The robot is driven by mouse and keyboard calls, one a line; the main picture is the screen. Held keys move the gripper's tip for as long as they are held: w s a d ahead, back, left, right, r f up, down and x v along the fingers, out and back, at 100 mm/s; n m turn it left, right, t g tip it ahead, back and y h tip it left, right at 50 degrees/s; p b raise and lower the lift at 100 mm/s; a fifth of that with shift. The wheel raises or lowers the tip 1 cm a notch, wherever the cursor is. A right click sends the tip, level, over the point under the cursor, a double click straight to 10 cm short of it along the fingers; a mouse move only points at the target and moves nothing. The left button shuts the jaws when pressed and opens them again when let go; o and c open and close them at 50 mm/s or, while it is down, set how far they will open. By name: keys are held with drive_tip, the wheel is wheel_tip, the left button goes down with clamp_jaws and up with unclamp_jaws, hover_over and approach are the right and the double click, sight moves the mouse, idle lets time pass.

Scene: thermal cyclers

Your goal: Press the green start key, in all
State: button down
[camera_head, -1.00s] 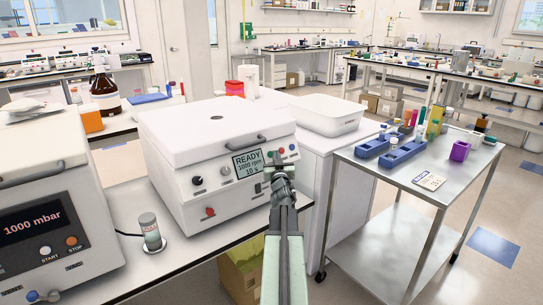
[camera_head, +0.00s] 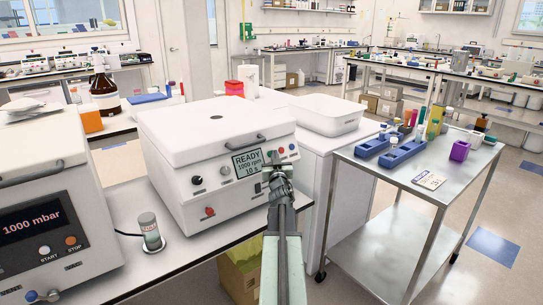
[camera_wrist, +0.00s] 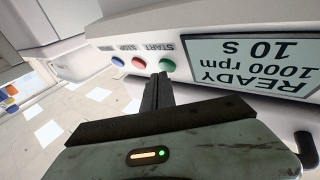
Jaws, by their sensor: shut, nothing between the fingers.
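The green start key (camera_wrist: 168,65) is on the front panel of a white benchtop machine (camera_head: 184,132), beside its display (camera_head: 247,162). The display reads READY, 1000 rpm, 10 s. In the upside-down wrist view, the word START is by the green key. A red key (camera_wrist: 138,63) and a blue key (camera_wrist: 117,61) are in the same row. My gripper (camera_wrist: 160,78) is shut and empty, its tips just short of the green key and slightly to its left in the wrist view. I cannot tell whether they touch. In the head view my gripper (camera_head: 278,160) partly covers the key area.
A second machine (camera_head: 40,200) showing 1000 mbar, with its own START and STOP buttons, stands at left. A metal cart (camera_head: 400,190) with blue racks is at right. A handle (camera_head: 243,172) runs along the machine's front.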

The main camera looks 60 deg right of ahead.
drive_tip(key=shift+w+d+f, duration=0.1)
drive_tip(key=shift+w+f, duration=0.05)
drive_tip(key=shift+w, duration=0.2)
idle(0.5)
drive_tip(key=shift+s, duration=0.1)
drive_tip(key=shift+s+a+r, duration=0.2)
drive_tip(key=shift+s+r, duration=0.15)
drive_tip(key=shift+s, duration=0.25)
drive_tip(key=shift+s+a+r+p, duration=0.25)
drive_tip(key=shift+s+r+p, duration=0.15)
drive_tip(key=shift+s, duration=0.3)
drive_tip(key=shift+s+a+r+p, duration=0.3)
drive_tip(key=shift+s+p, duration=0.15)
drive_tip(key=shift+s, duration=0.3)
drive_tip(key=shift+s+a+r+p, duration=0.2)
drive_tip(key=shift+s+r+p, duration=0.2)
drive_tip(key=shift+s, duration=0.3)
